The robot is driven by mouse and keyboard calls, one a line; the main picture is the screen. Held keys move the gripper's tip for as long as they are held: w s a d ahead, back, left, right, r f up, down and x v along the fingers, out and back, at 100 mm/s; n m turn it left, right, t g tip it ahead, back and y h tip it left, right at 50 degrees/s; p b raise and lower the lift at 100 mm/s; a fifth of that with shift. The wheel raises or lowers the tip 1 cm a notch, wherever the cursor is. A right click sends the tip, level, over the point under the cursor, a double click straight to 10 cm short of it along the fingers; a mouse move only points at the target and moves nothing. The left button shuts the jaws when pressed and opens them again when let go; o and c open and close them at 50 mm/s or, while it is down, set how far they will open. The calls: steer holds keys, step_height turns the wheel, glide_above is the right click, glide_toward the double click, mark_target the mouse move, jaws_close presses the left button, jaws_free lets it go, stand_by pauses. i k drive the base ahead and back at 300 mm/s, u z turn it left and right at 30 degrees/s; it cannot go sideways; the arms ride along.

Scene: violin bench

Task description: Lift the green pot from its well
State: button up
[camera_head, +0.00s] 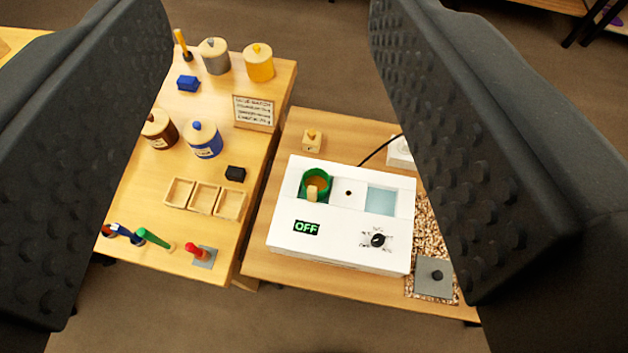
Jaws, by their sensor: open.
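The green pot (327,179) sits in a well at the upper left of a white box-shaped heater (345,250). The pot is open at the top, with a pale wooden piece at its front and tan contents or floor inside. The heater has a display reading OFF, a black knob and a pale blue panel to the right of the pot. My gripper (272,150) is open, with its two dark studded fingers wide apart at the left and right of the view. Nothing is between the fingertips close up. The pot lies beyond them, well below.
A wooden bench at left holds lidded jars (203,138), a three-part wooden tray (204,197), small blue and black blocks, a sign (254,113) and coloured-handled tools. A small wooden block (312,140) stands behind the heater.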

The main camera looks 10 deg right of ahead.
mark_target(315, 182)
steer(key=u, duration=1.25)
steer(key=k, duration=0.8)
steer(key=z, duration=0.7)
steer(key=i, duration=1)
steer(key=u, duration=0.05)
